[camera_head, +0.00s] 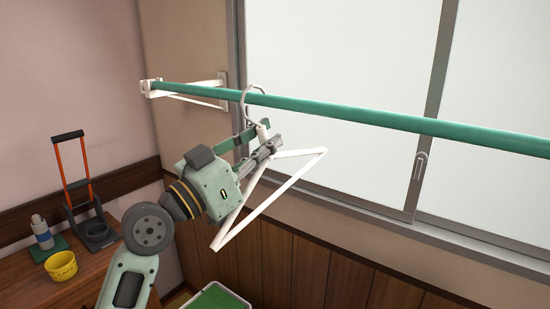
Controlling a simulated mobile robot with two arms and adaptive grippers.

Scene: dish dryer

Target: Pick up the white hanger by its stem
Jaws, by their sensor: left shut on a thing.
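The white hanger (278,192) hangs from a green horizontal rod (350,115) in front of the window, its hook looped over the rod. My left gripper (266,140) is shut on the hanger at its stem, just below the hook and the rod. The gripper's body hides part of the hanger's near side. My right gripper is not in view.
A white wall bracket (190,91) carries the rod's left end. A wooden table (80,288) at the lower left holds a yellow bowl (61,266), a bottle (41,232) and a black-and-orange stand (74,174). A green-and-white bin (218,297) is below.

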